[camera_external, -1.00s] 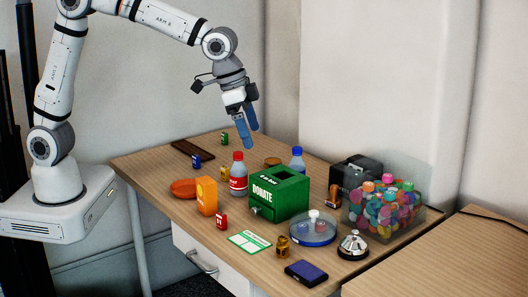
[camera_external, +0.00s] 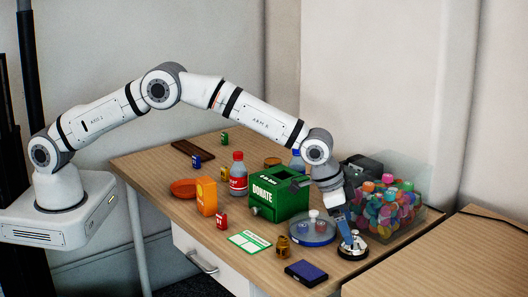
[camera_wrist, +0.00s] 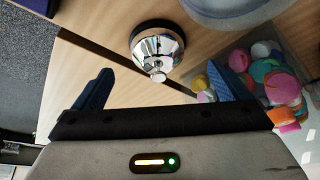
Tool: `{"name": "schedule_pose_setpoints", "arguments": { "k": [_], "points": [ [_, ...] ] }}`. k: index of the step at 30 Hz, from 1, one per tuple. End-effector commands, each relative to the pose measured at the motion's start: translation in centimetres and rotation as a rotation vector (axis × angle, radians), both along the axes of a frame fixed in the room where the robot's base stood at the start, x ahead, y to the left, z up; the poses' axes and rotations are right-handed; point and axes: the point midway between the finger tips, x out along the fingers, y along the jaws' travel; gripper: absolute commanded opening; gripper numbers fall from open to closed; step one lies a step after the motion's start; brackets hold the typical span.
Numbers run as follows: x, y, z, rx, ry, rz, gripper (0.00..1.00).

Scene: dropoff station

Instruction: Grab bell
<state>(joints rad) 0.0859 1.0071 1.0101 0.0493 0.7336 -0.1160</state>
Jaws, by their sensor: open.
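The bell (camera_external: 352,250) is a shiny silver desk bell on a black base. It stands upright near the front right edge of the table in the external view. In the wrist view the bell (camera_wrist: 157,50) lies beyond my fingertips and between their lines, with its knob towards me. My gripper (camera_external: 349,234) is just above the bell and partly covers it in the external view. In the wrist view my gripper (camera_wrist: 160,82) has its two blue fingers spread wide with nothing between them. I cannot tell whether a finger touches the bell.
A clear box of colourful caps (camera_external: 388,208) stands close right of the bell. A round blue dish (camera_external: 312,236) is just left of it. The green donation box (camera_external: 270,205), a gold figure (camera_external: 282,247) and a dark blue case (camera_external: 307,272) are nearby. The table edge is close.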

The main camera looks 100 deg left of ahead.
Motion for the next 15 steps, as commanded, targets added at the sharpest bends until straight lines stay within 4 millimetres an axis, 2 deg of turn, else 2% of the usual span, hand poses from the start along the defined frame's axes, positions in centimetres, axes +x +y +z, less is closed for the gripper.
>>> {"name": "schedule_pose_setpoints", "arguments": {
  "k": [9,15],
  "points": [
    [1.2,-0.3,-4.1,0.0,0.002,0.0,0.96],
    [1.7,-0.3,-5.3,0.0,0.0,0.0,0.96]
  ]
}}
